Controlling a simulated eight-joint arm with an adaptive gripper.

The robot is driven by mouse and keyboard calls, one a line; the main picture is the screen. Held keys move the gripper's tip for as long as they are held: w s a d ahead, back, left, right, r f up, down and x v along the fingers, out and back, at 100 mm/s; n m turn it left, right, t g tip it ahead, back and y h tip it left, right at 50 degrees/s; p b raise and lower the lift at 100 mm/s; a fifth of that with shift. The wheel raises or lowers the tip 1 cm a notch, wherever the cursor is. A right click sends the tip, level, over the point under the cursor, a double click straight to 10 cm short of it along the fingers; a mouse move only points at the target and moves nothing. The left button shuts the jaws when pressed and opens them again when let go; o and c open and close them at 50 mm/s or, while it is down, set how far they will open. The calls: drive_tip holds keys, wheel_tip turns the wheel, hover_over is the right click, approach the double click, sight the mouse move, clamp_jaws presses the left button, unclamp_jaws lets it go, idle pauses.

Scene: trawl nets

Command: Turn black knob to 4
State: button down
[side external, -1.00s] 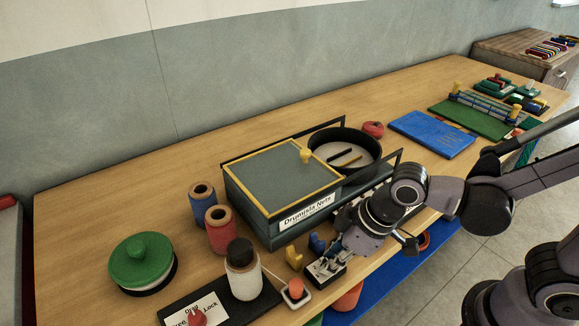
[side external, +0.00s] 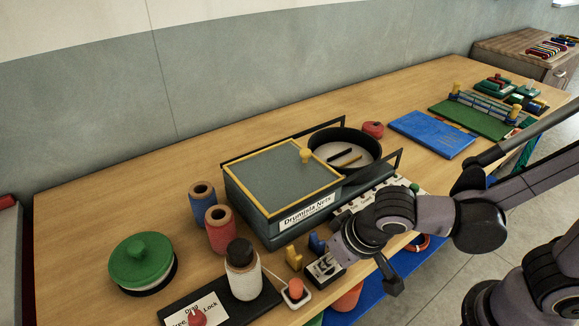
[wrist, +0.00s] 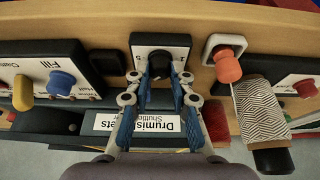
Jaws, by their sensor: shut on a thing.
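The black knob (wrist: 160,60) sits on a small black-edged panel with a pale face (wrist: 174,42) at the top middle of the wrist view. My gripper (wrist: 160,77) has a fingertip on either side of the knob and is shut on it. The markings on the face are too small and covered to read, so I cannot tell the knob's setting. In the side view my gripper (side external: 338,258) is over the same panel (side external: 322,270) at the table's front edge. My wrist and fingers hide the knob there.
An orange button on a white base (side external: 296,291) stands close beside the panel. A white spool with a black cap (side external: 243,272) is left of it. Yellow (wrist: 22,93) and blue (wrist: 61,84) knobs flank the other side. The Drumista Nets box (side external: 275,185) stands behind.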

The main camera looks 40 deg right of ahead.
idle(0.4)
drive_tip(key=c, duration=1.2)
unclamp_jaws()
drive_tip(key=shift+r, duration=0.1)
drive_tip(key=shift+v, duration=5.9)
drive_tip(key=w+d+t, duration=0.1)
drive_tip(key=w+d, duration=0.1)
drive_tip(key=d, duration=0.4)
drive_tip(key=w+d+f, duration=0.1)
drive_tip(key=w+d, duration=0.1)
drive_tip(key=d, duration=0.3)
drive_tip(key=w+d+f+t, duration=0.1)
drive_tip(key=w+d, duration=0.1)
drive_tip(key=d, duration=0.4)
drive_tip(key=shift+w+d+f+t, duration=0.1)
drive_tip(key=shift+w+d+t, duration=0.15)
drive_tip(key=shift+d+t, duration=0.05)
